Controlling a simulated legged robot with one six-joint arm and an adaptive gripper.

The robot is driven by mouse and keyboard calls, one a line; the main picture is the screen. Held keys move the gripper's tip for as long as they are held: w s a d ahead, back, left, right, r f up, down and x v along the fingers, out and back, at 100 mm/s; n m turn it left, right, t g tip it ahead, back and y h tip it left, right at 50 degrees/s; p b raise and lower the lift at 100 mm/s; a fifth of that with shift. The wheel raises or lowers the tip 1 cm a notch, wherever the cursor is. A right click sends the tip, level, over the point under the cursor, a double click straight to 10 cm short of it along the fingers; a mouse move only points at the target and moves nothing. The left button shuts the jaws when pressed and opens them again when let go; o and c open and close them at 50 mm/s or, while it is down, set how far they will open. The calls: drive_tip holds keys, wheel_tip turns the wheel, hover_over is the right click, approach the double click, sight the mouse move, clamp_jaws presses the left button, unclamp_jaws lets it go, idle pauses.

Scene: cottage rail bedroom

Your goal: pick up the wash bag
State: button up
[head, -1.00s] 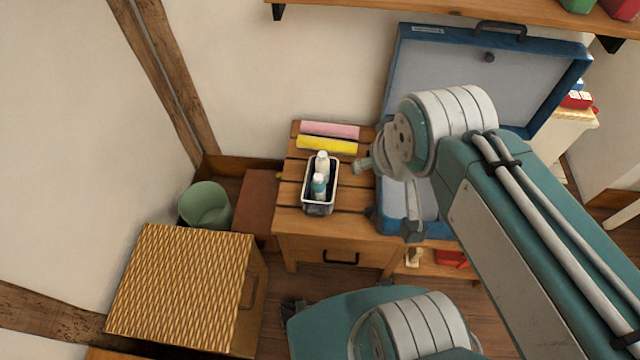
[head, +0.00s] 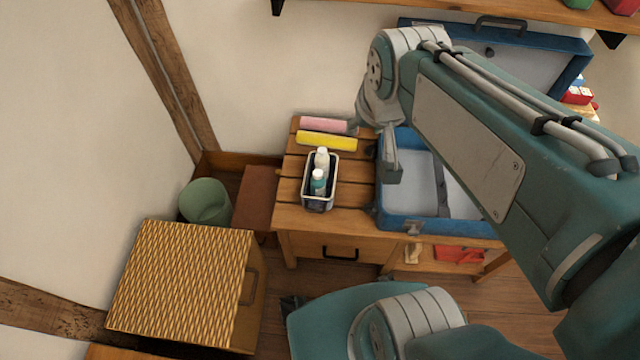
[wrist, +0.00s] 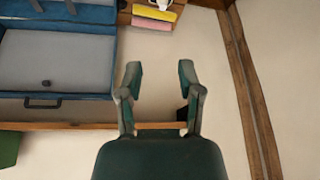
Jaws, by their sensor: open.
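The wash bag (head: 306,199) is a small, open-topped, dark bag with a pale rim, standing on the wooden table. White and teal-labelled bottles stand up out of it. In the wrist view only part of it shows, at the top edge (wrist: 163,4). My gripper (wrist: 160,73) is open in the wrist view, with nothing between its two fingers. In the head view the end of my arm is up and to the right of the wash bag, apart from it; the fingers are hard to make out there.
A pink roll (head: 322,125) and a yellow roll (head: 326,141) lie behind the bag. An open blue suitcase (head: 398,221) stands to its right, lid raised. A shelf (head: 450,8) runs above. A woven-topped box (head: 180,285) and green bin (head: 205,203) are left.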

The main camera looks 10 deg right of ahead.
drive_tip(key=w+d+f+m+g, duration=0.2)
drive_tip(key=w+f+g, duration=0.1)
drive_tip(key=w+f, duration=1.55)
drive_tip(key=shift+m+g, duration=0.7)
drive_tip(key=shift+g, duration=0.2)
drive_tip(key=w+f, duration=0.1)
drive_tip(key=f, duration=0.7)
drive_tip(key=w+f, duration=0.2)
drive_tip(key=f, duration=0.7)
drive_tip(key=w+d+f, duration=0.1)
drive_tip(key=w+f, duration=0.1)
drive_tip(key=f, duration=0.6)
drive_tip(key=shift+w+f, duration=0.2)
drive_tip(key=shift+f, duration=0.15)
wheel_tip(320, 180, down, 12)
drive_tip(key=shift+r, duration=0.15)
clamp_jaws()
